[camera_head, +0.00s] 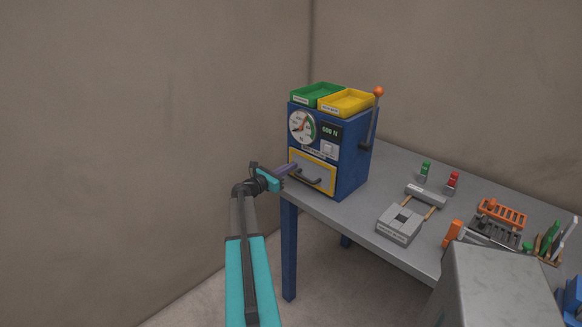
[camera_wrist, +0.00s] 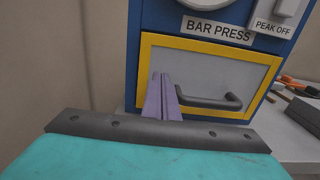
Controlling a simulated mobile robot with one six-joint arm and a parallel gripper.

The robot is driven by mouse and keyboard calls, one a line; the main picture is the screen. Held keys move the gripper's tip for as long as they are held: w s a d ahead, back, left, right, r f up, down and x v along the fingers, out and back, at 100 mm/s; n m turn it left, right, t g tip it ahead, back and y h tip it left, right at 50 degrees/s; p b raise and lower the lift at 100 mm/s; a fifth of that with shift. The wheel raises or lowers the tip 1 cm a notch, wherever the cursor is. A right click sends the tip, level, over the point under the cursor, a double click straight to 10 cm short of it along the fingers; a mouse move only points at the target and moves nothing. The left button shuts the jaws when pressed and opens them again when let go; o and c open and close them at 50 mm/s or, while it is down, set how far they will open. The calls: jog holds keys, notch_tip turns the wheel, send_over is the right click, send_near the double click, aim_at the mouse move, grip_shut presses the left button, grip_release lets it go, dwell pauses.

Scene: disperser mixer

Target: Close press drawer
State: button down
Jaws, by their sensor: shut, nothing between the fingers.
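The bar press (camera_head: 343,170) is a blue box with a dial and a "600 N" display, standing at the left end of the table. Its drawer (camera_head: 318,169) has a grey front with a yellow frame and a dark bar handle (camera_head: 306,179). In the wrist view the drawer front (camera_wrist: 200,75) fills the middle, with its handle (camera_wrist: 215,103) to the right of my fingers. My gripper (camera_head: 293,167) is shut and empty, its purple fingers (camera_wrist: 161,78) pointing at the left part of the drawer front. I cannot tell whether the fingertips touch it, nor how far the drawer is open.
Green (camera_head: 317,93) and yellow (camera_head: 346,101) trays sit on the press. An orange-knobbed lever (camera_head: 376,108) is on its right side. A grey block fixture (camera_head: 399,224), an orange rack (camera_head: 502,213) and small parts occupy the table (camera_head: 362,222) to the right. A wall is at left.

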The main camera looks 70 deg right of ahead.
jog(key=shift+s+d+r, duration=0.1)
jog(key=shift+d+r, duration=0.35)
jog(key=shift+r, duration=0.05)
jog(key=shift+a, duration=0.1)
jog(key=shift+w+a+f, duration=0.3)
jog(key=shift+w+a, duration=0.1)
jog(key=shift+a, duration=0.3)
jog(key=b+v, duration=0.3)
jog(key=v, duration=1)
jog(key=shift+f, duration=0.15)
jog(key=shift+a, duration=0.15)
